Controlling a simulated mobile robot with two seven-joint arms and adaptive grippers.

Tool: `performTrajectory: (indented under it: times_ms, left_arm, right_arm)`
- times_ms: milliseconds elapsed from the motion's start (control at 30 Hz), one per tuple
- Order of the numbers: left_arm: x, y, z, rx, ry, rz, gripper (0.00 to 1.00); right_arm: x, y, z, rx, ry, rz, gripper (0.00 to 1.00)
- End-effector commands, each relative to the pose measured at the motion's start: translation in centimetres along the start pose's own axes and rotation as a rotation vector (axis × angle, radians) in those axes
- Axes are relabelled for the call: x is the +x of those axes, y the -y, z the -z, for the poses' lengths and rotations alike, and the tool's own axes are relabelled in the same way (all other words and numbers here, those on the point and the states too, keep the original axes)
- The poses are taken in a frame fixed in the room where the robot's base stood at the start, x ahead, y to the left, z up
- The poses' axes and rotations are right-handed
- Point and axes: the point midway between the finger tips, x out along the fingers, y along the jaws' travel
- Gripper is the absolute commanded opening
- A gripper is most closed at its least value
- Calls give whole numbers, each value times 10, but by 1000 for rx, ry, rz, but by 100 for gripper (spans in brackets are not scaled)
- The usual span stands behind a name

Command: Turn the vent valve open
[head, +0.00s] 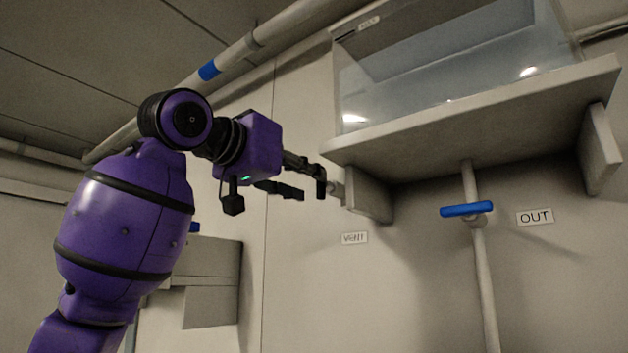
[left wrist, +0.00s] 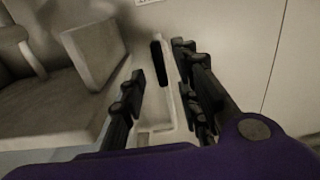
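The vent valve shows in the left wrist view as a dark, narrow handle (left wrist: 160,62) on a pale pipe (left wrist: 172,92). In the head view a VENT label (head: 354,238) is on the wall, and a pale pipe end (head: 335,187) shows just beyond my left fingertips; the handle is not clearly visible there. My left gripper (head: 309,188) is open beside the shelf's left bracket. In the left wrist view its two fingers are apart, with the handle between or just beyond their tips. I cannot tell whether they touch it. My right gripper is out of view.
A glass tank (head: 455,75) stands on a shelf (head: 480,122) with side brackets (head: 368,197). A blue handle (head: 466,209) crosses a vertical pipe beside an OUT label (head: 535,217). A pipe (head: 285,35) with a blue band runs overhead.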

Motion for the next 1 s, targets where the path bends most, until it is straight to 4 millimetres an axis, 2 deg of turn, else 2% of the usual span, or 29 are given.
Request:
performTrajectory:
  times_ms: [33,200,400,567,1000]
  left_arm:
    - [-13,1,1,3,-4,2,30]
    - [-49,1,1,2,-3,4,30]
    - [-76,1,1,1,-2,2,30]
    - [-84,1,0,0,-1,1,30]
    - [-84,1,0,-1,-1,1,30]
  right_arm:
    - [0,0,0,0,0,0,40]
    - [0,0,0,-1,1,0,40]
    - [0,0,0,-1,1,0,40]
    - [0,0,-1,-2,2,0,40]
    - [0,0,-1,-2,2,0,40]
